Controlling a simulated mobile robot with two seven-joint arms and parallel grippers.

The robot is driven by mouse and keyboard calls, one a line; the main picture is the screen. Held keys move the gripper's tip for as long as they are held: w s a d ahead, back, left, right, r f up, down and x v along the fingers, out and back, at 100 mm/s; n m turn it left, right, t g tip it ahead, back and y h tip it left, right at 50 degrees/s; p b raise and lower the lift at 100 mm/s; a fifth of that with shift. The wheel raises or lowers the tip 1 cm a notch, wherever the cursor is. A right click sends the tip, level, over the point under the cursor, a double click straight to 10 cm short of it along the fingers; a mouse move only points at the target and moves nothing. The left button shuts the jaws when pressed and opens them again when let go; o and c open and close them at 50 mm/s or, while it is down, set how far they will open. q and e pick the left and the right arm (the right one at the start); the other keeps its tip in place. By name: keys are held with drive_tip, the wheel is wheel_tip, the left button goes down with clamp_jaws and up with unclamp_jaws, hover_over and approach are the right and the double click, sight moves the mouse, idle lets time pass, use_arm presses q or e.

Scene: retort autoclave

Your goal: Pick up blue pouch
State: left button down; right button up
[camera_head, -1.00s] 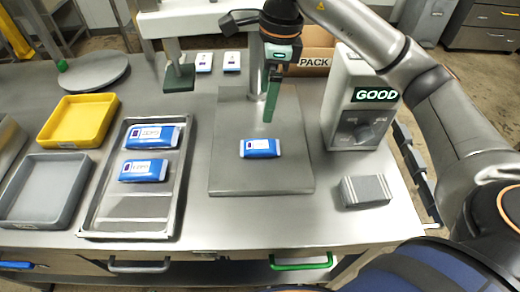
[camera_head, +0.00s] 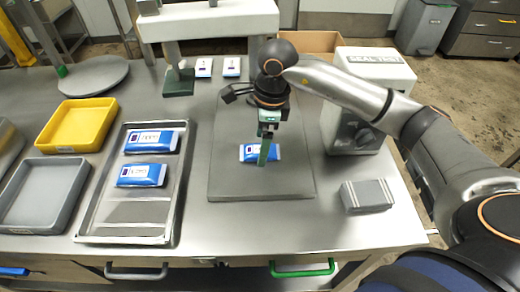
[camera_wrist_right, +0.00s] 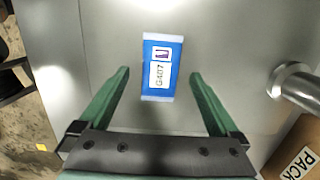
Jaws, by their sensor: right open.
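A blue pouch (camera_head: 248,153) with a white label lies on the grey plate (camera_head: 225,186) in the middle of the table. My right gripper (camera_head: 265,154) is over it, with its green fingers pointing down and hiding part of it. In the right wrist view the pouch (camera_wrist_right: 161,68) lies ahead of and between the two open green fingers (camera_wrist_right: 158,75), with a gap on each side. Two more blue pouches (camera_head: 150,141) (camera_head: 141,175) lie in the metal tray (camera_head: 177,200) at the left. My left gripper is not in view.
A yellow tray (camera_head: 59,139) and a grey tray (camera_head: 15,216) stand at the left. The seal tester (camera_head: 372,68) stands right of the plate, with a striped grey block (camera_head: 366,195) before it. A post (camera_wrist_right: 293,82) and a cardboard box (camera_wrist_right: 298,150) show at right in the wrist view.

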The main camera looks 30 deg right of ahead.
drive_tip(key=shift+a+f, duration=0.1)
drive_tip(key=shift+f, duration=0.7)
drive_tip(key=shift+c, duration=0.3)
clamp_jaws()
drive_tip(key=shift+r, duration=0.15)
